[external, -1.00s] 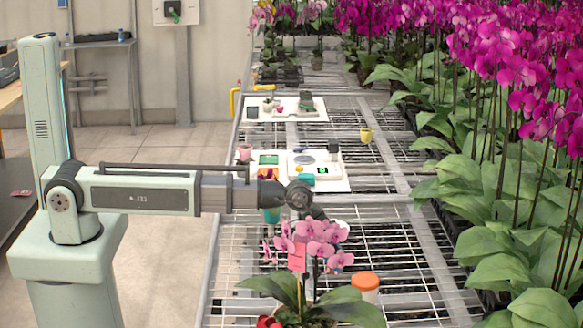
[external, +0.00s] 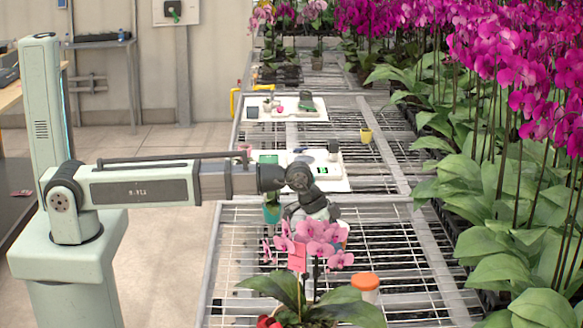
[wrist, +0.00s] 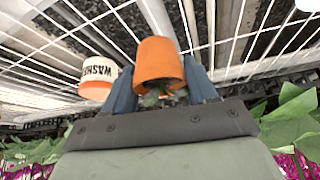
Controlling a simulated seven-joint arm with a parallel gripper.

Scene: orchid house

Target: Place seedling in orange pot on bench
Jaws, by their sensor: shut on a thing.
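In the wrist view the orange pot (wrist: 160,60) sits between the two blue fingers of my gripper (wrist: 161,85), which is shut on it. The pot is tilted in this view, with its opening toward the camera. Green leaves of the seedling (wrist: 157,97) show at the opening. In the external view my gripper (external: 322,213) is low over the near bench (external: 420,265), behind the pink orchid (external: 315,240). The flowers hide most of the fingertips and the held pot there.
A white and orange cup with dark lettering (wrist: 98,78) stands beside the held pot. A white jar with an orange lid (external: 365,284) is right of the pink orchid. A teal cup (external: 272,212) is left of my gripper. Tall magenta orchids (external: 500,70) line the right side.

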